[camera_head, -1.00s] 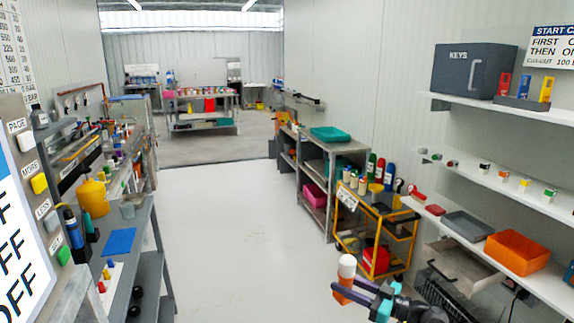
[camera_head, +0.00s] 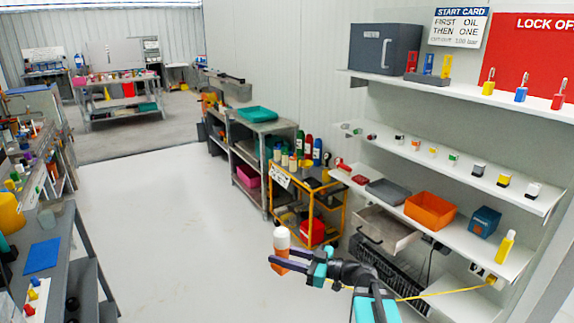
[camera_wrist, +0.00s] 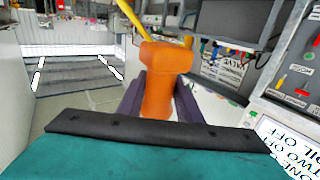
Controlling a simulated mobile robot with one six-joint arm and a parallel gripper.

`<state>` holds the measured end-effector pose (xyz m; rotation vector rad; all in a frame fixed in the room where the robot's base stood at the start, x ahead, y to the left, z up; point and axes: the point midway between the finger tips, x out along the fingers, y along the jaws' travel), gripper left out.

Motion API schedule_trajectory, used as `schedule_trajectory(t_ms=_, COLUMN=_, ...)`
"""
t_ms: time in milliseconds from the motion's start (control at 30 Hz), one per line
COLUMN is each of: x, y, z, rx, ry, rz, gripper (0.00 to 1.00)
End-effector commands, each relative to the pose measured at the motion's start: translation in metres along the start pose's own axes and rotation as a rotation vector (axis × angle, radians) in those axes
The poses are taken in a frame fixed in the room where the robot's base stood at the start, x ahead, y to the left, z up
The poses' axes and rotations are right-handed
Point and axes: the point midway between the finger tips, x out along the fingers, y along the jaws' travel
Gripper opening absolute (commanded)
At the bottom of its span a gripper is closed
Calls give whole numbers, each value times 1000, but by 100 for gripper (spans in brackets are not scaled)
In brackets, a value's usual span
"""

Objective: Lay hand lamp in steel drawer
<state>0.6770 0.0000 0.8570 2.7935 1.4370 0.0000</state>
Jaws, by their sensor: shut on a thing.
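The hand lamp (camera_head: 281,240), orange with a whitish top, stands roughly upright in my gripper (camera_head: 279,263). In the wrist view the orange lamp body (camera_wrist: 164,75) sits between the dark purple fingers of my gripper (camera_wrist: 160,100), which are shut on it. A yellow cord (camera_head: 445,292) runs from near my arm to the right wall. The steel drawer (camera_head: 397,238) is pulled out below the lower shelf, right of the lamp and farther off. It has a dark front handle, and what I see of its inside looks bare.
The shelf above the drawer holds a grey tray (camera_head: 388,191), an orange bin (camera_head: 430,210) and a blue box (camera_head: 484,221). A yellow trolley (camera_head: 309,205) with bottles stands left of the drawer. The floor at left is clear.

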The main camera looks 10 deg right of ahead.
Motion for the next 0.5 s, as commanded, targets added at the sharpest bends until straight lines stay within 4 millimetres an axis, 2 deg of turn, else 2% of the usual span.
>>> schedule_trajectory(t_ms=500, x=0, y=0, z=-69, rx=-2, ry=1, rz=0, gripper=0)
